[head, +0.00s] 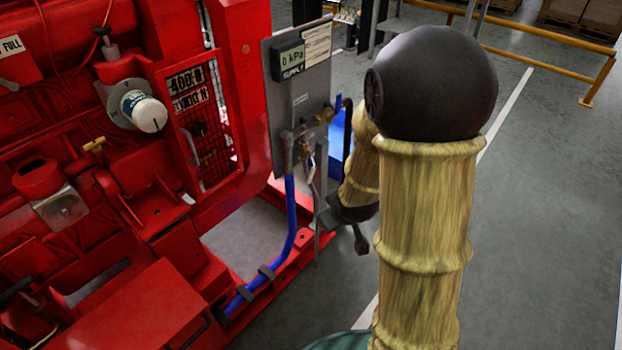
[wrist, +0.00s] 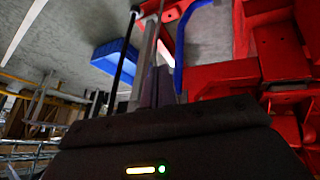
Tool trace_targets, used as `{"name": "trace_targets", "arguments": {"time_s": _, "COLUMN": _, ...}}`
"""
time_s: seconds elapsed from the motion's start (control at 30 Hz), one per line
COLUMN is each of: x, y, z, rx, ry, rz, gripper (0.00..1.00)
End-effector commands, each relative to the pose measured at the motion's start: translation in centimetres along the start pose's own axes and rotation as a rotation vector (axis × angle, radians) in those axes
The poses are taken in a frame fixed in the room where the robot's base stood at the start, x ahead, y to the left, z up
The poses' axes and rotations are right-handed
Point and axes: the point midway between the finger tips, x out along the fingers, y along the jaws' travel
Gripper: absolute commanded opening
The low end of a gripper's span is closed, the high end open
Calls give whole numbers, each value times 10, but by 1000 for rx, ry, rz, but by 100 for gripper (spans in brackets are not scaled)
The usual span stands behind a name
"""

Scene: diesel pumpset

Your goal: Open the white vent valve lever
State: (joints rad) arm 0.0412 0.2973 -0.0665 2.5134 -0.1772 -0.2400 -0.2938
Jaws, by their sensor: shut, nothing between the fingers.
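The grey gauge panel (head: 298,95) stands at the side of the red pumpset, with brass valve fittings (head: 324,115) at its lower edge. A small pale lever-like piece (head: 312,163) hangs below the lower brass fitting; I cannot tell for certain that it is the white vent valve lever. My gripper (head: 325,214) is low beside the panel's pipework, partly hidden by my own arm. It is shut and empty. In the wrist view my gripper (wrist: 157,85) points toward the red frame and blue hose; no white lever is clearly visible there. Contact with the lever cannot be told.
A blue hose (head: 291,215) runs down from the pipework to the red base frame (head: 300,240). A blue container (wrist: 114,57) stands on the floor beyond. The red engine fills the left. Grey floor (head: 530,220) is open on the right, with yellow rails (head: 540,60) behind.

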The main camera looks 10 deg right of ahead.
Motion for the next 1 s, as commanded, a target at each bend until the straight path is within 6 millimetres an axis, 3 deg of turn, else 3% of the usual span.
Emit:
{"name": "trace_targets", "arguments": {"time_s": 0.2, "x": 34, "y": 19, "z": -26, "rx": -229, "ry": 178, "rz": 50, "gripper": 0}}
{"name": "trace_targets", "arguments": {"time_s": 0.5, "x": 64, "y": 26, "z": -49, "rx": -519, "ry": 441, "rz": 121, "gripper": 0}}
{"name": "trace_targets", "arguments": {"time_s": 0.73, "x": 70, "y": 20, "z": -53, "rx": -698, "ry": 655, "rz": 183, "gripper": 0}}
{"name": "trace_targets", "arguments": {"time_s": 1.0, "x": 62, "y": 10, "z": -44, "rx": -824, "ry": 883, "rz": 270, "gripper": 0}}
